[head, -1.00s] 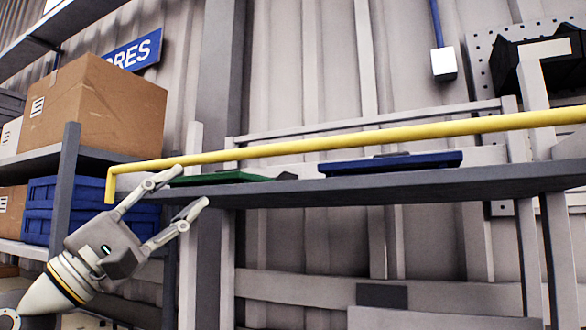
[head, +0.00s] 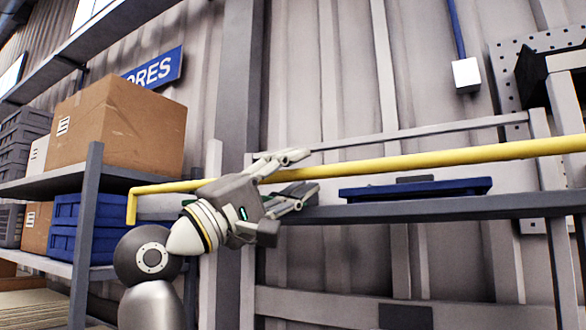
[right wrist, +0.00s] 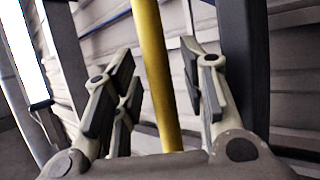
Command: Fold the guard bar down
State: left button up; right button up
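The yellow guard bar (head: 430,161) runs across the head view above the front of a grey shelf, with its left end bent down. My right gripper (head: 310,172) is at the left part of the bar, its fingers apart on either side of it. In the right wrist view the bar (right wrist: 156,75) passes between the open fingers (right wrist: 160,62), with visible gaps on both sides. Part of the bar is hidden behind the gripper in the head view. My left gripper is not in view.
A blue tray (head: 415,191) lies on the grey shelf (head: 430,207) behind the bar. At left, a rack holds a large cardboard box (head: 118,128) and blue crates (head: 88,225). A white box on a blue conduit (head: 466,74) hangs on the wall.

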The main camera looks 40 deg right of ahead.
jog(key=shift+d, duration=0.1)
grip_shut()
dwell(0.3)
